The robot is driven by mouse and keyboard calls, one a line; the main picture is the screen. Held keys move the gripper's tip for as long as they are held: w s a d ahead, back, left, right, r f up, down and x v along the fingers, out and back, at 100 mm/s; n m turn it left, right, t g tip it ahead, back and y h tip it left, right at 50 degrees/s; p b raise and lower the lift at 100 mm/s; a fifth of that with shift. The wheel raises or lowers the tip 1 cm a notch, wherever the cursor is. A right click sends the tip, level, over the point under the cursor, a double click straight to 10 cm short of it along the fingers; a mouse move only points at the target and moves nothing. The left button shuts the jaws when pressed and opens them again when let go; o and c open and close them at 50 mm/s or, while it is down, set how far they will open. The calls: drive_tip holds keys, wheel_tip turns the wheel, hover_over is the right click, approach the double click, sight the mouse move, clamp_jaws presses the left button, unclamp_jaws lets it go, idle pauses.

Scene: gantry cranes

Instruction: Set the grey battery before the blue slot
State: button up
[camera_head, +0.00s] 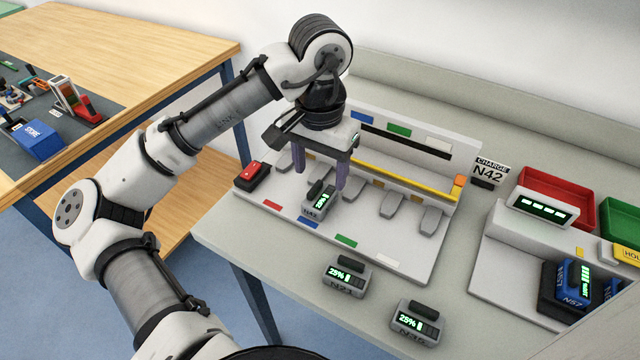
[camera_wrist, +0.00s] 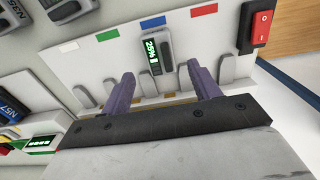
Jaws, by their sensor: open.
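The grey battery (camera_head: 319,199), with a lit green display and what reads as N42, stands on the white charger rack (camera_head: 270,191) in line with the blue front label (camera_head: 305,222). It also shows in the wrist view (camera_wrist: 157,55), just beside the blue label (camera_wrist: 152,22). My gripper (camera_head: 320,181) is open, its purple fingers close above and behind the battery. In the wrist view my gripper (camera_wrist: 163,82) has its fingertips on either side of the battery's line, with clear gaps. The rack part behind the battery is largely hidden.
Several grey tongues (camera_head: 393,204) line the rack. A red switch (camera_head: 252,175) is at its left end. Two other grey batteries, N23 (camera_head: 347,281) and N35 (camera_head: 415,323), lie in front. A CHARGE N42 sign (camera_head: 490,171) and a blue battery (camera_head: 567,290) are on the right.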

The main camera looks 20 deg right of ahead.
sight(320, 195)
wheel_tip(320, 195, up, 6)
drive_tip(key=shift+f, duration=0.15)
